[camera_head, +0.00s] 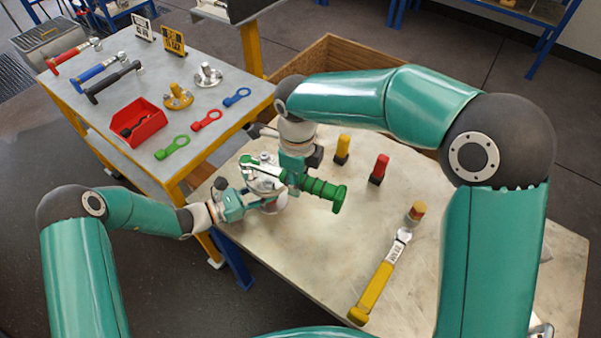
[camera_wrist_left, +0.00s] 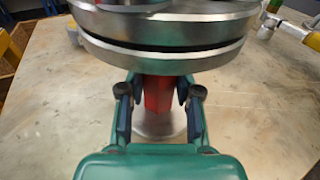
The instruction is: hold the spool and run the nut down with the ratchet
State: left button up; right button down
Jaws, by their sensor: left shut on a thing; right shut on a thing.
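The spool (camera_head: 268,186) stands upright on the light worktable (camera_head: 300,248), with metal flanges on top. In the left wrist view, two stacked steel flanges (camera_wrist_left: 172,48) with a dark gap sit above its red neck (camera_wrist_left: 158,92). My left gripper (camera_head: 248,203) is shut on the spool; its fingers (camera_wrist_left: 158,105) flank the red neck below the flanges. My right gripper (camera_head: 295,178) is shut on the green-handled ratchet (camera_head: 325,190), which lies about level across the flange top. The ratchet head is over the flange. I cannot tell the nut apart or whether the head sits on it.
A yellow-handled wrench (camera_head: 378,283) lies at the front of the table. Yellow (camera_head: 342,147), red (camera_head: 379,167) and orange-topped (camera_head: 416,212) pieces stand on it. A side table (camera_head: 120,97) holds more tools, a red bin (camera_head: 137,122) and coloured ring tools.

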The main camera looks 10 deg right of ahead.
jog(key=shift+r, duration=2.55)
pick_arm(q)
jog(key=o, duration=1.1)
jog(key=shift+a, duration=0.1)
jog(key=v, duration=1.1)
jog(key=shift+w, duration=0.1)
jog(key=shift+a, duration=0.35)
jog(key=shift+s, duration=0.2)
jog(key=shift+f, duration=0.1)
pick_arm(e)
jog(key=shift+f, duration=0.1)
